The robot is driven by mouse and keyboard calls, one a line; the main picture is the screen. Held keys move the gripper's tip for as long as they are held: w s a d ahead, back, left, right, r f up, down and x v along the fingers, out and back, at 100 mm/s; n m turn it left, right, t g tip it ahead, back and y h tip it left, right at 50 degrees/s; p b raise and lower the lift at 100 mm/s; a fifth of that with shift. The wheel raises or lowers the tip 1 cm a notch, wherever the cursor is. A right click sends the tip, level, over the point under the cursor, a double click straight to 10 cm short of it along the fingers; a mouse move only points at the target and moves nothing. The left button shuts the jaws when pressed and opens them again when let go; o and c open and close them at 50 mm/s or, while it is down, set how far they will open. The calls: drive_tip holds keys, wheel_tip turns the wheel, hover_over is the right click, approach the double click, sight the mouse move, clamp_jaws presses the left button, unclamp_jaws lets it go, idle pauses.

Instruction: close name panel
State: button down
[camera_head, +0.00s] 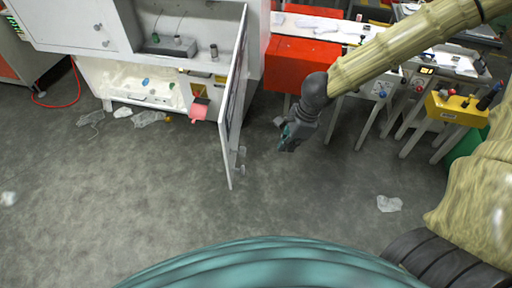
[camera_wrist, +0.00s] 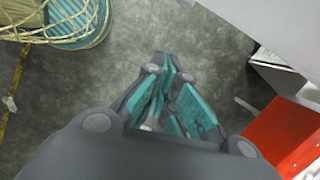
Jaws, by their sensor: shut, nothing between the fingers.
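The white panel (camera_head: 236,100) stands swung open from the right side of the white cabinet, jutting out toward me and seen nearly edge-on in the head view. A white surface, which looks like this panel (camera_wrist: 275,22), fills the upper right of the wrist view. My gripper (camera_head: 287,146) is to the right of the panel, apart from it, pointing down. In the wrist view, the teal-padded fingers of my gripper (camera_wrist: 168,75) are together with nothing between them. The name on the panel cannot be read.
The white cabinet (camera_head: 75,22) has an open compartment with small bottles and a lit lower bay. A red box (camera_head: 300,62) stands behind my gripper, and yellow-and-white machines (camera_head: 455,108) stand to the right. Crumpled plastic (camera_head: 389,203) lies on the mostly clear grey floor.

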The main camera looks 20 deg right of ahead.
wheel_tip(320, 180, up, 4)
drive_tip(key=w+a+m+y, duration=0.1)
drive_tip(key=w+m, duration=0.1)
drive_tip(key=w+a+f+b, duration=0.1)
drive_tip(key=w+a+f, duration=0.1)
drive_tip(key=a+f, duration=0.5)
drive_tip(key=shift+w+a+f+t, duration=0.2)
drive_tip(key=shift+w+f+t, duration=0.15)
drive_tip(key=shift+f, duration=0.55)
drive_tip(key=shift+w+a, duration=0.1)
drive_tip(key=shift+a, duration=0.05)
